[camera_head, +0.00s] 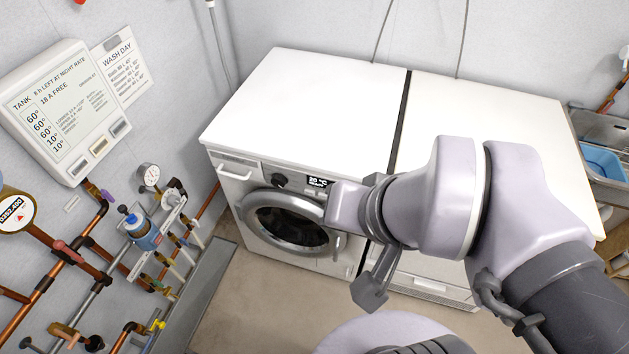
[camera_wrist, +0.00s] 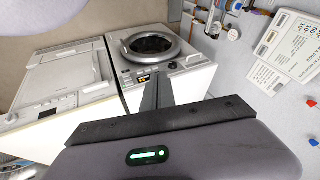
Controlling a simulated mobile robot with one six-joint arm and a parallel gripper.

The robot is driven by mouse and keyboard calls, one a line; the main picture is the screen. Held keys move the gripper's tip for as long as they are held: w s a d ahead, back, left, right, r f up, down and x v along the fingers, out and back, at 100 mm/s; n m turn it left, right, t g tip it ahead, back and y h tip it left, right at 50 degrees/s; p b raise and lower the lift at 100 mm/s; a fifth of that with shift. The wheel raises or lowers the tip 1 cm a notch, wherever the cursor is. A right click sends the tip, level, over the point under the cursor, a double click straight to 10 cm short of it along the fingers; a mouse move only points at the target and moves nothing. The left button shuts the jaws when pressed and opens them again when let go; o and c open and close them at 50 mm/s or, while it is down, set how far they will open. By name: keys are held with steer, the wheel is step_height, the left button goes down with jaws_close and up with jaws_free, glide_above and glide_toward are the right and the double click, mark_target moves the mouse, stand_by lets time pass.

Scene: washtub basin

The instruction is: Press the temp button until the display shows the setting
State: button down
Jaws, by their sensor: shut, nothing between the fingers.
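The white washing machine (camera_head: 265,160) has a dark display (camera_head: 318,181) on its front panel that reads 30 °C, with a smaller line below that I cannot read clearly. The display also shows small in the wrist view (camera_wrist: 148,78). The temp button cannot be told apart; my arm covers the panel's right part in the head view. My gripper (camera_wrist: 158,76) is shut and empty in the wrist view. Its dark fingers point toward the panel and overlap the area beside the display; contact cannot be told. In the head view I cannot make out the fingertips.
A black knob (camera_head: 280,181) sits left of the display, above the round door (camera_head: 285,222). A second white appliance (camera_head: 480,110) stands close on the right. A wall panel (camera_head: 65,110), a wash day sheet (camera_head: 121,66) and copper pipes line the left wall. Floor in front is clear.

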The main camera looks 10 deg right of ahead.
steer(key=w+d+f+t+h, duration=0.1)
steer(key=w+f, duration=0.1)
steer(key=w, duration=0.7)
steer(key=w+f+t, duration=0.1)
steer(key=w+f, duration=0.1)
steer(key=w, duration=0.6)
steer(key=w+f+t+h+p, duration=0.1)
steer(key=w+f, duration=1.1)
step_height(320, 180, down, 16)
steer(key=w+a+n+t, duration=0.1)
steer(key=w+a+t, duration=0.1)
steer(key=s+a+f+n+y, duration=0.1)
steer(key=s+f, duration=0.2)
steer(key=f, duration=0.2)
steer(key=s+a+f+n+t+p, duration=0.1)
steer(key=s+f, duration=0.2)
steer(key=f, duration=0.3)
steer(key=shift+a+y, duration=0.4)
steer(key=shift+f, duration=0.1)
